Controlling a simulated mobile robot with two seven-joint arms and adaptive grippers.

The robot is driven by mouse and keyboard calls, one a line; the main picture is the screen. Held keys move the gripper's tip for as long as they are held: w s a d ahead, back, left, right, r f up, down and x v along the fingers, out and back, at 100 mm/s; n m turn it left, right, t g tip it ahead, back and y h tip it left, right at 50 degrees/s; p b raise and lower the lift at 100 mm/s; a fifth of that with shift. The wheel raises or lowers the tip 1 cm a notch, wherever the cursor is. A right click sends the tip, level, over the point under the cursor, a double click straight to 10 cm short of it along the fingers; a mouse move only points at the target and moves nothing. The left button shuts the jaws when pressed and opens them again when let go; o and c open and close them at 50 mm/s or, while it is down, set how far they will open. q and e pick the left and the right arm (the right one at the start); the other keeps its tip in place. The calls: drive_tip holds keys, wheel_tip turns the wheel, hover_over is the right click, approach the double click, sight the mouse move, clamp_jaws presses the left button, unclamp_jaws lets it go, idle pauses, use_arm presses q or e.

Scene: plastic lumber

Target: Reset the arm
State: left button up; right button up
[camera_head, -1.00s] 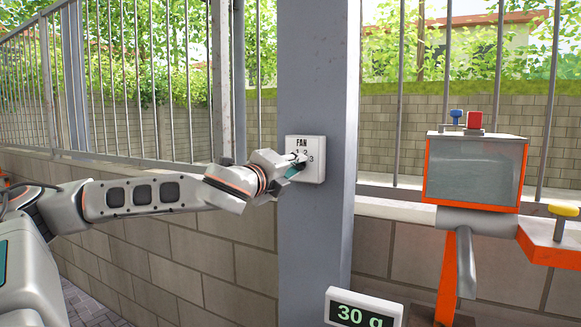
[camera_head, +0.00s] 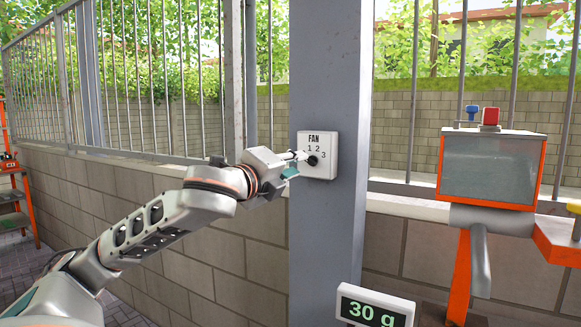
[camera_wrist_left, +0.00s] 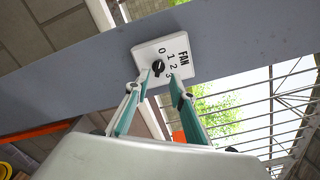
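My left gripper (camera_head: 295,164) is in front of a white fan switch (camera_head: 331,139) on a grey post. The fingers look empty. Which mark the knob points to is hard to tell. My right gripper is not in view.
The grey post (camera_head: 328,255) stands against a low block wall (camera_head: 225,255) with a metal fence (camera_head: 150,90). To the right are a display reading 30 g (camera_head: 374,309) and an orange-framed machine with a grey screen (camera_head: 488,168). An orange rack (camera_head: 17,195) is at the far left.

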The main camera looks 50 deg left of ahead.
use_arm(q)
drive_tip(key=shift+s+d, duration=0.2)
drive_tip(key=shift+s, duration=0.4)
idle(0.3)
